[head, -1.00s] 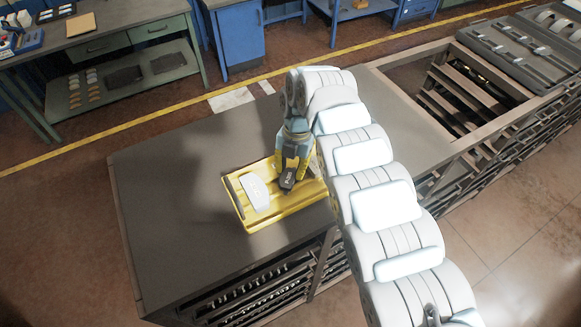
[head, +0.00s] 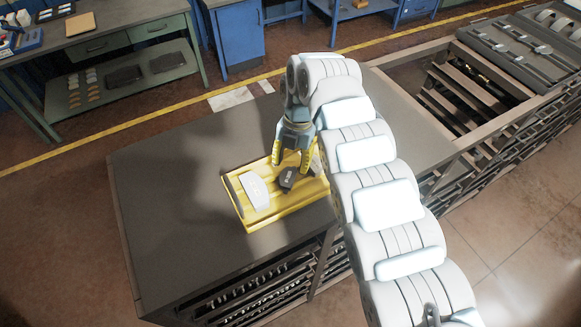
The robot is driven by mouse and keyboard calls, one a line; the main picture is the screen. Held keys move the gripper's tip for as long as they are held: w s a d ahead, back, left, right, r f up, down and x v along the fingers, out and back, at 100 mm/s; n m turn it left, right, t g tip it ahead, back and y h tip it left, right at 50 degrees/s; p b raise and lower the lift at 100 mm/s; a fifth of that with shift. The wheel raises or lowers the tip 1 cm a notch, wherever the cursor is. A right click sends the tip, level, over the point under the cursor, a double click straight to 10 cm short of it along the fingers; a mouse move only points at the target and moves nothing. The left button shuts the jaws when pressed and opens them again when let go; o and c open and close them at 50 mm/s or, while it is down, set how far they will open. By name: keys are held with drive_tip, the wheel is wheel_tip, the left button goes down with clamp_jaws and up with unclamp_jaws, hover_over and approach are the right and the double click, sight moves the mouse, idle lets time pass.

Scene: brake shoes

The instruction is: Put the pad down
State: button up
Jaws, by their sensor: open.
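A dark pad (head: 287,178) lies in the yellow tray (head: 285,209), right of a pale curved piece (head: 257,190). My gripper (head: 290,163) is just above and behind the pad, pointing down, with its two yellow-and-dark fingers spread apart. It appears empty. A small gap seems to show between the fingertips and the pad. My arm hides part of the tray's right side.
The tray sits on a grey workbench (head: 180,215) with free room to its left and behind. An open slatted frame (head: 455,95) adjoins the bench at the right. A green bench (head: 110,45) and a blue cabinet (head: 236,45) stand across the floor.

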wheel_tip(320, 180, up, 10)
drive_tip(key=w+d+b, duration=0.1)
drive_tip(key=shift+w+f, duration=0.15)
idle(0.5)
idle(0.5)
